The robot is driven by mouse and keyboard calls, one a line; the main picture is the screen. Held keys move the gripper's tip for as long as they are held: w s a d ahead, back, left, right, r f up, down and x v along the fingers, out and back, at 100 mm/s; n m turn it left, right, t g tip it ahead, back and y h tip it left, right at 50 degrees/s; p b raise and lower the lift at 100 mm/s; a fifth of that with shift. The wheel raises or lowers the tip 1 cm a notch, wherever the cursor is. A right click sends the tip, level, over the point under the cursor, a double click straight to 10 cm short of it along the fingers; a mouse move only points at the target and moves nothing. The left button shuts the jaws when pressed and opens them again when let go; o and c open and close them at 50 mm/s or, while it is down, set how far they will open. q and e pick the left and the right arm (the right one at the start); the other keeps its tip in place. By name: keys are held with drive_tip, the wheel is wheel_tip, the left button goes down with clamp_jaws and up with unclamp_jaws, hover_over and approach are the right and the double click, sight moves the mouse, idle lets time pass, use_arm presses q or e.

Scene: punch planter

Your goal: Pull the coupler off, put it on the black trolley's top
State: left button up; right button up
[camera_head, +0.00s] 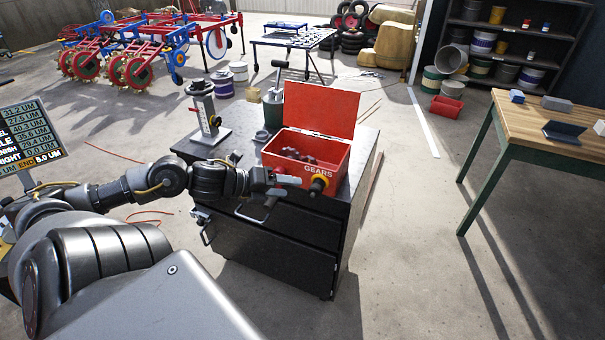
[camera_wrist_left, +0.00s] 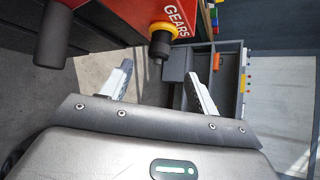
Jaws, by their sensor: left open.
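The coupler (camera_head: 319,184) is a dark short cylinder with a yellow ring, on the front of the red box marked GEARS (camera_head: 325,153). The box stands open-lidded on the black trolley's top (camera_head: 247,140). My left gripper (camera_head: 278,190) is just left of the coupler in the head view. In the left wrist view the coupler (camera_wrist_left: 161,43) sticks out from the red box wall, beyond the open fingers (camera_wrist_left: 163,88). The fingers look apart from it, with nothing between them. My right gripper is not in view.
A gauge stand (camera_head: 205,112) and a dark green canister (camera_head: 273,108) stand on the trolley beside the box. A wooden-topped bench (camera_head: 545,128) is at the right. A dark cylinder (camera_wrist_left: 53,35) shows at the wrist view's upper left.

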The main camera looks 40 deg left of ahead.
sight(309, 191)
use_arm(q)
drive_tip(key=shift+b+x, duration=0.3)
drive_tip(key=shift+x, duration=3.95)
drive_tip(key=c, duration=1.3)
drive_tip(key=shift+o, duration=0.2)
drive_tip(key=shift+s, duration=0.1)
drive_tip(key=shift+s+d+f, duration=0.1)
drive_tip(key=shift+s+d, duration=0.15)
drive_tip(key=shift+s, duration=0.55)
drive_tip(key=shift+s, duration=0.1)
drive_tip(key=shift+s+d+p, duration=0.2)
drive_tip(key=shift+s+d, duration=0.05)
drive_tip(key=shift+s, duration=0.35)
drive_tip(key=shift+s+d+p, duration=0.2)
drive_tip(key=shift+s+d, duration=0.05)
drive_tip(key=shift+s, duration=0.4)
